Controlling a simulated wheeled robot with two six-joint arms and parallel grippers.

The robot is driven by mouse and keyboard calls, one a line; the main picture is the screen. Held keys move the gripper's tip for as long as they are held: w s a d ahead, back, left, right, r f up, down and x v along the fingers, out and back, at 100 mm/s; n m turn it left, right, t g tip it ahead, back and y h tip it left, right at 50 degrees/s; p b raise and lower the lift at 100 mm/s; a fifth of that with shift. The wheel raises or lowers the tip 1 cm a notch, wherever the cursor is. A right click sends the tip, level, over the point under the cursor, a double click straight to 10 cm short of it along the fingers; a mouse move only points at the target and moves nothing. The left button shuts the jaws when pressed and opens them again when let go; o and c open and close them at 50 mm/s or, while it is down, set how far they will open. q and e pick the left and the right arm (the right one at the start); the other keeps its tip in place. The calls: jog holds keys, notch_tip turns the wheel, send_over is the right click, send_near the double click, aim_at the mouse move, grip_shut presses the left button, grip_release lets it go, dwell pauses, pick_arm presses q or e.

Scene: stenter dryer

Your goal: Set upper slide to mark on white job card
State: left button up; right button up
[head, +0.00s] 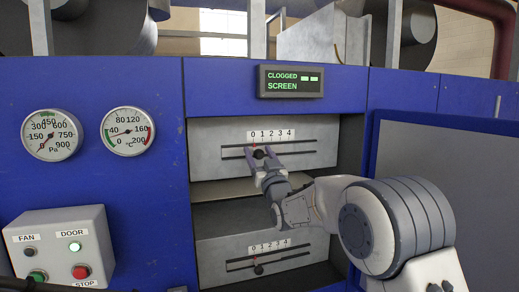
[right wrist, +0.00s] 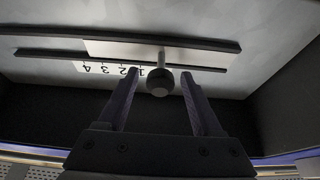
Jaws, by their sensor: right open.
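The upper slide (head: 294,147) is a slotted rail on a grey panel, under a white scale from 0 to 4. Its black knob (head: 259,154) stands near the 0 end, with a small red pointer by the 0. My right gripper (head: 264,161) is open, its two fingers on either side of this knob. In the right wrist view the knob (right wrist: 160,82) sits between the open fingertips (right wrist: 158,80), with gaps visible at both sides; the scale appears upside down. I see no white job card. My left gripper is not in view.
A lower slide (head: 270,261) with its own 0 to 4 scale lies below, its knob near 0. A display (head: 291,81) reads CLOGGED SCREEN. Two dials and a button box (head: 60,243) are at left. A grey door panel (head: 440,160) is at right.

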grip_shut()
dwell(1.4)
